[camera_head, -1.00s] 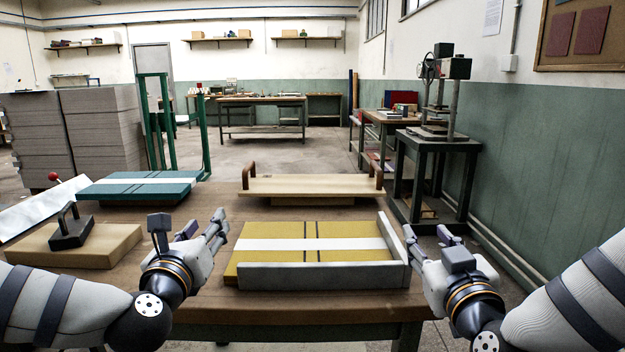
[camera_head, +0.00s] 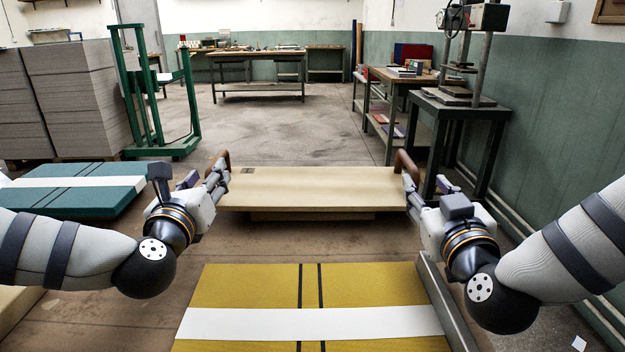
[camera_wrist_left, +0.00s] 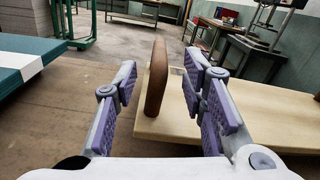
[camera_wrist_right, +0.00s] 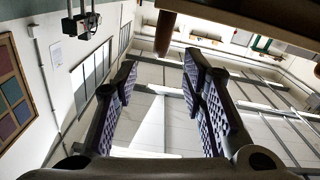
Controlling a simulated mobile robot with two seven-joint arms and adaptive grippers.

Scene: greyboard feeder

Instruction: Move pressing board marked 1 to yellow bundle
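The pressing board (camera_head: 310,188) is a pale wooden board with a brown handle at each end, raised on a smaller block beyond the yellow bundle (camera_head: 250,287). A small dark mark shows on its far left; I cannot read it. My left gripper (camera_head: 216,180) is open at the left handle (camera_head: 223,159); in the left wrist view that handle (camera_wrist_left: 157,78) stands between the spread fingers. My right gripper (camera_head: 411,187) is open near the right handle (camera_head: 406,164); in the right wrist view the handle (camera_wrist_right: 165,34) lies just beyond the fingertips. The yellow bundle has a white band and two dark stripes.
A teal bundle (camera_head: 75,203) with a white band lies at the left. A grey rail (camera_head: 446,305) runs along the yellow bundle's right side. Bare tabletop (camera_head: 300,238) separates the board and the yellow bundle. A green frame (camera_head: 157,95) stands behind on the floor.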

